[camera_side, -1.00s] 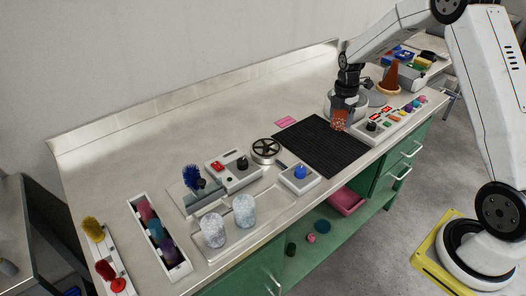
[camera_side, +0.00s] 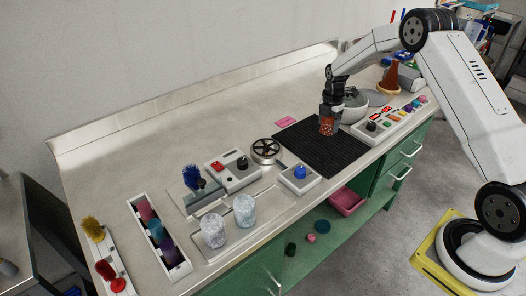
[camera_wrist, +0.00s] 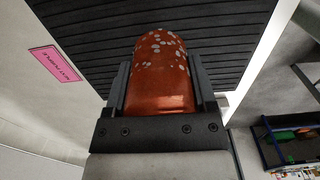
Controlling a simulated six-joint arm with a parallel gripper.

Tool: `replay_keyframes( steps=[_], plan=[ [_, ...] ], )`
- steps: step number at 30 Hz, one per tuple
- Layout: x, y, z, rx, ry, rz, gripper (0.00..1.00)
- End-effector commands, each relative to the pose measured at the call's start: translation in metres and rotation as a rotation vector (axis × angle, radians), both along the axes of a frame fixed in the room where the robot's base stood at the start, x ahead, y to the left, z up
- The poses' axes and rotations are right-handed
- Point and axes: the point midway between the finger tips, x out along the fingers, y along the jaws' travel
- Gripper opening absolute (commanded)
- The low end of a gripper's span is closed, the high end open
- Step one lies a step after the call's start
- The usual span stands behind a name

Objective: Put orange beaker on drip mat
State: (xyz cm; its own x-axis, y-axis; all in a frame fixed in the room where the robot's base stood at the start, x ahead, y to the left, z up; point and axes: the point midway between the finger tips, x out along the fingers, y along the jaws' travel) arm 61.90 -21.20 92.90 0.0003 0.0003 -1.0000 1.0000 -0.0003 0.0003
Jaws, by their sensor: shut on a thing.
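The orange beaker (camera_wrist: 160,75), speckled with pale spots, is held between the two fingers of my gripper (camera_wrist: 162,85) in the wrist view. In the side view my gripper (camera_side: 328,116) points down with the orange beaker (camera_side: 326,127) in it, over the back right part of the drip mat. The drip mat (camera_side: 325,150) is a black ribbed sheet on the bench; its ribs also show behind the beaker in the wrist view (camera_wrist: 95,45). I cannot tell whether the beaker's base touches the mat.
A pink label (camera_side: 286,121) lies left of the mat. A control panel (camera_side: 384,124) with coloured buttons stands to the right, and a grey round device (camera_side: 354,104) behind. A blue-button box (camera_side: 300,178) and two speckled beakers (camera_side: 228,222) are at front left. Most of the mat is bare.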

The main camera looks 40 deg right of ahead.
Motion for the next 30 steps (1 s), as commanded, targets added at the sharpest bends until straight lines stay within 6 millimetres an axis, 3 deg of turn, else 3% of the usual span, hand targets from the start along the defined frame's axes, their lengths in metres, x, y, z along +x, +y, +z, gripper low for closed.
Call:
replay_keyframes(
  steps=[11, 25, 26, 28, 30],
  plan=[
    [0.004, -0.001, -0.033, 0.000, 0.001, 0.000, 0.17],
    [0.004, -0.001, -0.038, 0.000, 0.000, 0.000, 0.17],
    [0.004, -0.001, -0.039, 0.000, 0.000, 0.000, 0.76],
    [0.004, -0.001, -0.038, 0.000, 0.000, 0.000, 0.98],
    [0.004, -0.001, -0.038, 0.000, 0.000, 0.000, 1.00]
  ],
)
